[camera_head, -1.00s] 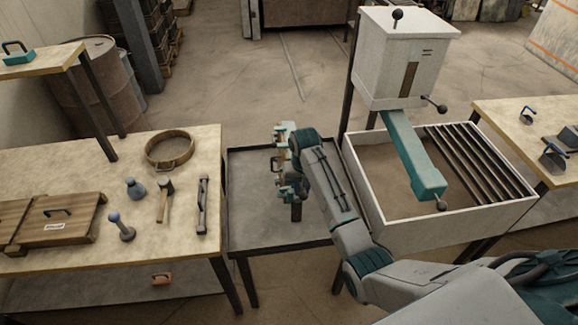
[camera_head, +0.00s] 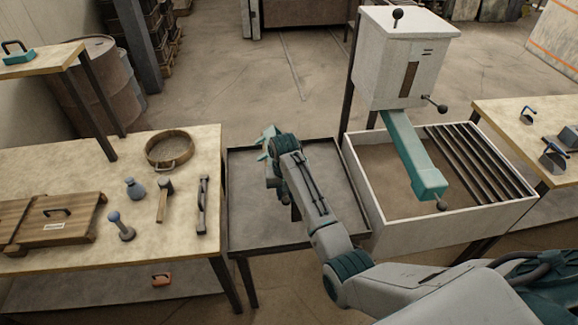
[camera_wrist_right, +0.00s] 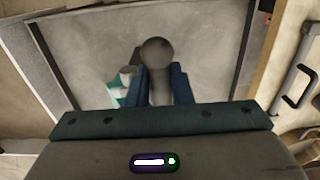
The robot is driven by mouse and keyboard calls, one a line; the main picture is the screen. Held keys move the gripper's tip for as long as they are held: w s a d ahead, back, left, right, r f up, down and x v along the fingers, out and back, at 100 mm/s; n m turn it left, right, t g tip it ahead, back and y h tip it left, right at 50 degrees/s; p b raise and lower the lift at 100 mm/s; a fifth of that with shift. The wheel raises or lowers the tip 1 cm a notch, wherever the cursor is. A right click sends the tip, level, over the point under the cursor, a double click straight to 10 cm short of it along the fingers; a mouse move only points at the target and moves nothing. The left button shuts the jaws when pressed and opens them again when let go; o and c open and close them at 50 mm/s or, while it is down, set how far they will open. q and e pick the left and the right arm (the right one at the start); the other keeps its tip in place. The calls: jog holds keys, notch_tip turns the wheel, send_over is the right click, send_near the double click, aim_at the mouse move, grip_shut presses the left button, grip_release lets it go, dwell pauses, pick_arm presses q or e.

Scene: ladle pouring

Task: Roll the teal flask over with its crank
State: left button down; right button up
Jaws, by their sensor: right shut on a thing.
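My right gripper (camera_wrist_right: 158,88) is shut on a grey-brown round-ended handle, which looks like the crank (camera_wrist_right: 157,52), in the right wrist view. A teal and white part, probably the teal flask (camera_wrist_right: 116,90), shows just left of the fingers there. In the head view a teal piece of it (camera_head: 268,138) shows at the far left side of my right wrist, over the grey tray table (camera_head: 250,220). My arm hides most of the flask and its stand, so its tilt cannot be told. My left gripper is out of view.
Right of the tray table stands a white-walled bin (camera_head: 420,235) with a grate, under a white hopper (camera_head: 405,60) with a teal chute (camera_head: 412,155). Left is a wooden table (camera_head: 150,225) with a sieve ring (camera_head: 170,150), mallet and small tools. The tray's front is bare.

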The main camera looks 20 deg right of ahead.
jog(key=a+f+b, duration=0.3)
jog(key=a+f, duration=0.1)
jog(key=f, duration=0.3)
jog(key=shift+w+f, duration=0.3)
jog(key=shift+f, duration=0.05)
jog(key=o, duration=0.8)
jog(key=shift+a+f, duration=0.1)
jog(key=o, duration=0.4)
jog(key=shift+w, duration=0.25)
jog(key=shift+c, duration=0.2)
jog(key=shift+s, duration=0.1)
